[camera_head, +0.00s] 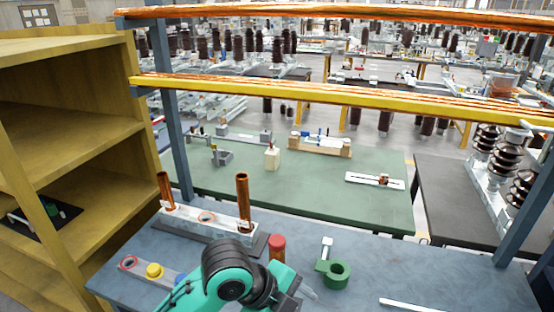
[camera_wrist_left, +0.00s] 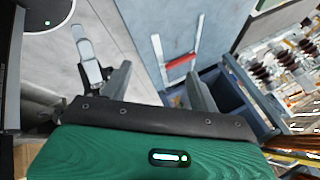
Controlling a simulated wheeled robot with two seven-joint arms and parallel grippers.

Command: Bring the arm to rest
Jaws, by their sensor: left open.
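My left arm (camera_head: 228,272), teal with a black joint, reaches in low over the front of the blue-grey table in the head view. Its gripper end is small and partly cut off by the lower picture edge there. In the left wrist view the two fingers of my left gripper (camera_wrist_left: 158,74) stand well apart, with nothing held between them. Beyond the fingers lie a blue-grey surface and a red and white piece (camera_wrist_left: 182,63), apart from the fingers. My right gripper is not in view.
The blue-grey table (camera_head: 450,275) holds two copper posts (camera_head: 243,200) on a base, a red-topped cylinder (camera_head: 278,247), a green ring part (camera_head: 337,272) and a yellow knob (camera_head: 153,270). A wooden shelf (camera_head: 75,125) stands left. Frame bars (camera_head: 330,94) cross behind the table.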

